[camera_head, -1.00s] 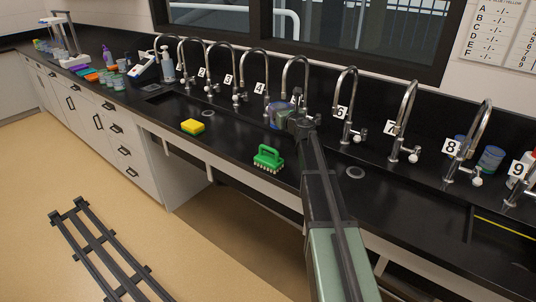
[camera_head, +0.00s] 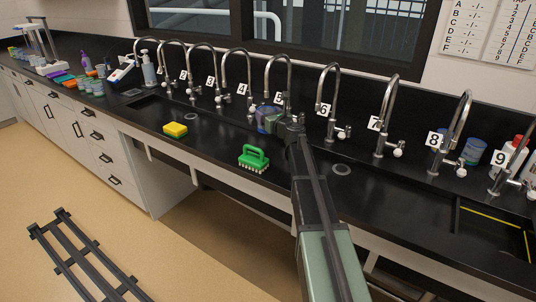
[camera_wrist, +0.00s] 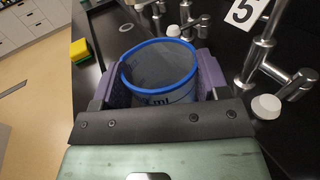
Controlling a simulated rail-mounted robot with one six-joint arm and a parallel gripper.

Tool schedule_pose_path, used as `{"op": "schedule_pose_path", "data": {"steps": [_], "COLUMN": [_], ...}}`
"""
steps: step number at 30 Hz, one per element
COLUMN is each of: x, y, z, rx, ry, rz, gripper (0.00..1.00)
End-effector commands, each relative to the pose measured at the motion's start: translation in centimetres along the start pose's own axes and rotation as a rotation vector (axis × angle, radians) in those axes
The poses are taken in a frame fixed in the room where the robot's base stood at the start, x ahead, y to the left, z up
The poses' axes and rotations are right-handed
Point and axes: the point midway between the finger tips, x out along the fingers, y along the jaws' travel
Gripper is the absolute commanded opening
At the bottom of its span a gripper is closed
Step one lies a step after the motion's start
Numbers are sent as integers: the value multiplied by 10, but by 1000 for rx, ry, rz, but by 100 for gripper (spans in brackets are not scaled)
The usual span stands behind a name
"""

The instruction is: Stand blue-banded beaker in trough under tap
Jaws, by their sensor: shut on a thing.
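The blue-banded beaker (camera_wrist: 160,75) fills the middle of the wrist view, upright, with a blue rim and "ml" marking. My gripper (camera_wrist: 160,85) is shut on it, one purple finger pad on each side. In the head view the beaker (camera_head: 266,118) shows small and partly hidden by my gripper (camera_head: 280,122). It is near the tap labelled 5 (camera_head: 279,75); in the wrist view that tap's metal body (camera_wrist: 262,55) stands to its right. The black trough (camera_head: 215,125) lies below the row of taps. I cannot tell whether the beaker touches the trough floor.
A yellow sponge (camera_head: 175,130) and a green brush (camera_head: 253,158) lie on the black surface to the left and front. Numbered taps stand along the back, including tap 6 (camera_head: 329,100). Another blue-rimmed beaker (camera_head: 473,150) stands behind tap 8. A round drain (camera_head: 341,169) is at the right.

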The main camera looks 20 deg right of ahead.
Motion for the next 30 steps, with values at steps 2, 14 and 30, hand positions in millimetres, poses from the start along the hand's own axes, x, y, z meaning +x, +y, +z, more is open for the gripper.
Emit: {"op": "schedule_pose_path", "data": {"steps": [2,14,30], "x": [0,0,0], "y": [0,0,0], "z": [-43,-84,-95], "rx": [0,0,0], "ry": [0,0,0], "rz": [0,0,0], "gripper": [42,42,79]}}
